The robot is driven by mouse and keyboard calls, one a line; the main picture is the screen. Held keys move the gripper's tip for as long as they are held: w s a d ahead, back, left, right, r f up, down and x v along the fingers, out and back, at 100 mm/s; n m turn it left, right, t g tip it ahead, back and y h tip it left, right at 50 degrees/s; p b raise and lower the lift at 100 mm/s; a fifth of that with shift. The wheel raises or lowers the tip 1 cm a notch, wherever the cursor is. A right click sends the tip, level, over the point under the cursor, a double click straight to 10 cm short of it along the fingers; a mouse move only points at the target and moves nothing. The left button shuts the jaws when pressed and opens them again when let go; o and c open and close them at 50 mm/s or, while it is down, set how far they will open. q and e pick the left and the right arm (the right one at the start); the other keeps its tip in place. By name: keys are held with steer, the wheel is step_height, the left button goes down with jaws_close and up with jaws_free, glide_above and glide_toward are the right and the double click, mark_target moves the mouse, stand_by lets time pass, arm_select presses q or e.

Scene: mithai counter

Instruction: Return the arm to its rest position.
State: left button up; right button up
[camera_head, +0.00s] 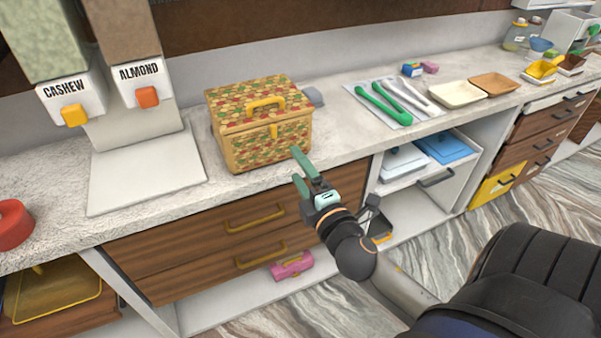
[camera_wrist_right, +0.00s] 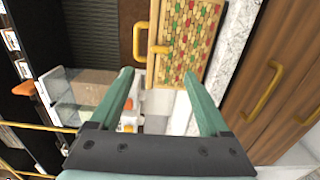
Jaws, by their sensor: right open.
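My right gripper (camera_head: 299,166) is open and empty, with two green fingers held just in front of the counter edge. It is close to the front right of a patterned box (camera_head: 262,157) with a yellow handle and clasp. The box stands closed on the counter. In the right wrist view my right gripper (camera_wrist_right: 158,85) has its fingers spread with nothing between them, and the patterned box (camera_wrist_right: 190,45) shows beyond. My right arm reaches in from the lower right in the head view. My left gripper does not show.
The counter (camera_head: 340,130) holds tongs (camera_head: 385,104) on a sheet, a cream tray (camera_head: 455,95) and a brown tray (camera_head: 494,84). Cashew (camera_head: 72,92) and almond (camera_head: 140,78) dispensers stand at left. Drawers with a yellow handle (camera_head: 255,218) lie below. A red round thing (camera_head: 12,225) is far left.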

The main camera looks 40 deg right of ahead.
steer(key=shift+s, duration=0.1)
stand_by(0.5)
steer(key=s+a+f+m+g+y, duration=0.2)
steer(key=s+a+f+m, duration=0.2)
steer(key=f, duration=0.5)
steer(key=s+a+f+m+g+y, duration=0.2)
steer(key=s+a+f+m, duration=0.3)
steer(key=f, duration=0.5)
steer(key=s+a+f+m+g+y, duration=0.2)
steer(key=s+a+f+m+g, duration=0.2)
steer(key=f, duration=0.6)
steer(key=shift+s+a+y, duration=0.4)
steer(key=shift+s+a, duration=0.35)
steer(key=shift+s, duration=0.05)
steer(key=shift+c, duration=0.2)
